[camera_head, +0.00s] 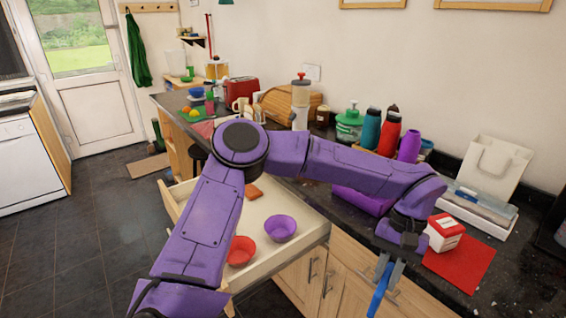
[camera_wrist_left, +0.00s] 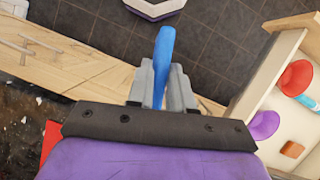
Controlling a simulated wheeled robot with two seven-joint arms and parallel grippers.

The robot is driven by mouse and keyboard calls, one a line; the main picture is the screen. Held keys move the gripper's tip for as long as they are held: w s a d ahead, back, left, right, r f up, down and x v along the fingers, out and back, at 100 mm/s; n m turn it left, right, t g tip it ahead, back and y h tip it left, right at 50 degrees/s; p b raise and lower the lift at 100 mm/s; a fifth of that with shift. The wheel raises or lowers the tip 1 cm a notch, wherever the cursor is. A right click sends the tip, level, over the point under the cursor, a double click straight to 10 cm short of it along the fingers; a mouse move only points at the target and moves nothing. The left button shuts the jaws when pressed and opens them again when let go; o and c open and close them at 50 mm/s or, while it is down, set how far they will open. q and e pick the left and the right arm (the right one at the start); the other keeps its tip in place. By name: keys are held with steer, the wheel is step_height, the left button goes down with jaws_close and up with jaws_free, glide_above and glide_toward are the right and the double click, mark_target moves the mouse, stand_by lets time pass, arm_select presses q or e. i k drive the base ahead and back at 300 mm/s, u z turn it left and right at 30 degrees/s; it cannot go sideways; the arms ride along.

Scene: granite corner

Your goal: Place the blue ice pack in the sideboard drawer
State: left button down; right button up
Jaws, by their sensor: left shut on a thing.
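The blue ice pack (camera_head: 380,291) is held in my left gripper (camera_head: 386,272), in front of the sideboard's wooden doors at the lower right of the head view. In the left wrist view the ice pack (camera_wrist_left: 163,62) stands edge-on between the two grey fingers of the gripper (camera_wrist_left: 163,85), which are shut on it. The sideboard drawer (camera_head: 312,236) is pulled open, left of the gripper and apart from it. The drawer (camera_wrist_left: 266,85) also shows at the right of the left wrist view. My arm hides part of the drawer in the head view. My right gripper is not in view.
A red bowl (camera_head: 241,250) and a purple bowl (camera_head: 281,228) sit in the drawer, with a brown item (camera_head: 254,192) behind. A red-and-white box (camera_head: 444,232) and a red mat (camera_head: 462,262) lie on the dark counter near my left wrist. Bottles line the wall.

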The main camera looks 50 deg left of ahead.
mark_target(256, 219)
steer(key=z, duration=2)
steer(key=k, duration=1.4)
steer(key=u, duration=2.2)
steer(key=i, duration=0.5)
